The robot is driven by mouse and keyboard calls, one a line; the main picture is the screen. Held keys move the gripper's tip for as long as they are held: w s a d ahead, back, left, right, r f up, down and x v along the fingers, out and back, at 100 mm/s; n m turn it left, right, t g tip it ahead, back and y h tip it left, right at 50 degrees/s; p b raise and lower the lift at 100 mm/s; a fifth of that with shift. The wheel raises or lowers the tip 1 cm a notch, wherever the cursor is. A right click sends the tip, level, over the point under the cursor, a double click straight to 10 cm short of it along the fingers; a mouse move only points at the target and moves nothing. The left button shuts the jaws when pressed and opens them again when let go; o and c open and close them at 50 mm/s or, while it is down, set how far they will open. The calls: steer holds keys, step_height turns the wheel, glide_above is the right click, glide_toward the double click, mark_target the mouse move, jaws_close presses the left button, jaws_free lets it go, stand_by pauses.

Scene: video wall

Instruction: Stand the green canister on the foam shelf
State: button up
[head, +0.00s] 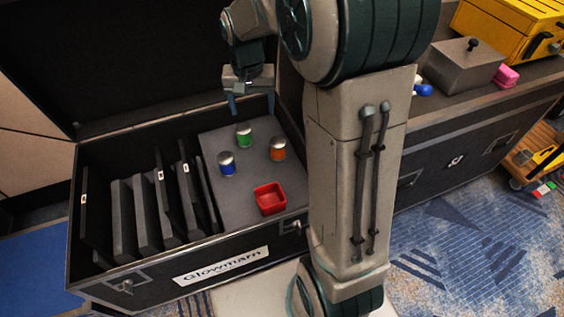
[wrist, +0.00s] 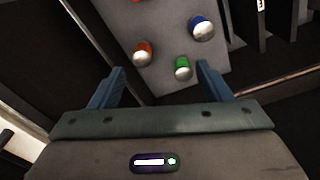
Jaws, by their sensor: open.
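The green canister (head: 244,135) has a silver lid and stands upright on the grey foam shelf (head: 221,197) inside the open black case. It also shows in the wrist view (wrist: 183,68), just beyond and between the fingertips, nearer the right finger in the picture. My gripper (head: 252,108) is open and empty, above the back part of the shelf, apart from the canister. Its two blue fingers (wrist: 160,78) show spread in the wrist view. An orange canister (head: 277,149) and a blue canister (head: 227,163) stand close by on the same shelf.
A red square bin (head: 270,198) sits at the shelf's front. Dark upright panels (head: 145,215) fill the case's left side. The case lid (head: 130,60) stands open behind. A grey box (head: 463,66) and yellow toolbox (head: 511,35) are on the right case. My arm hides the middle.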

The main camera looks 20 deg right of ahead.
steer(key=s+n, duration=0.4)
steer(key=s, duration=1.6)
steer(key=shift+t, duration=0.3)
steer(key=shift+r, duration=0.1)
